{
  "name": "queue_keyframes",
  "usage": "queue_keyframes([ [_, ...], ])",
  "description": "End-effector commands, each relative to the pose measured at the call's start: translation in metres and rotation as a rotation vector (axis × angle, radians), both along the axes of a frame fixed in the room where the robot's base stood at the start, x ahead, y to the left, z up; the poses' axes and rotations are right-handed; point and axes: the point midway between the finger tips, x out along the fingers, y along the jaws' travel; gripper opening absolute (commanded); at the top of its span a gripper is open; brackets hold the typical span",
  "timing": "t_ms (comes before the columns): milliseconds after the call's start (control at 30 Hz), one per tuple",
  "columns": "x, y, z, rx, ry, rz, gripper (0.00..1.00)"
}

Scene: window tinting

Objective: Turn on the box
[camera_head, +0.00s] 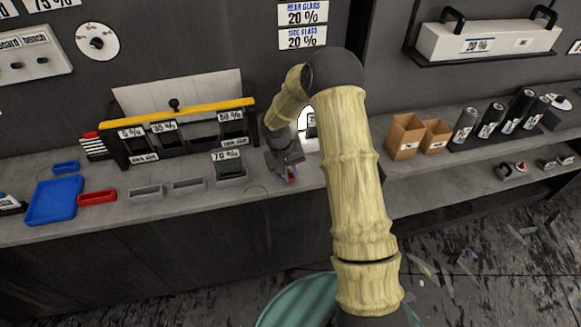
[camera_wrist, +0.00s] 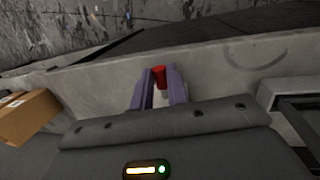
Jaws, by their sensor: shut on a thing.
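My gripper (camera_head: 290,176) is low over the grey bench (camera_head: 255,195), near its front edge. In the wrist view its two purple fingers (camera_wrist: 161,88) are closed around a small red piece (camera_wrist: 159,76) with a whitish part below it. Whether this piece rests on the bench I cannot tell. A wall-mounted control box (camera_head: 30,52) is at the upper left, with a small lever and a partly cut-off label reading "card bench". Which box the task means is not clear. A bright white patch (camera_head: 306,119) shows behind my arm, which partly hides it.
A yellow-topped rack (camera_head: 185,106) with percentage labels stands left of my gripper. Blue (camera_head: 54,200) and red (camera_head: 97,197) trays lie farther left. Cardboard boxes (camera_head: 405,137) and dark cans (camera_head: 490,118) stand on the right shelf. The bench front edge is close to my gripper.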

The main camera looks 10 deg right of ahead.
Motion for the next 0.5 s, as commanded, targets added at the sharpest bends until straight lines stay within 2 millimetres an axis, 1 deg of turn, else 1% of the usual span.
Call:
queue_keyframes([
  [33,0.0019,0.0009,0.0061,0.001,0.025,-0.001,0.00],
  [500,0.0113,0.0010,0.0100,0.000,0.315,0.000,0.00],
])
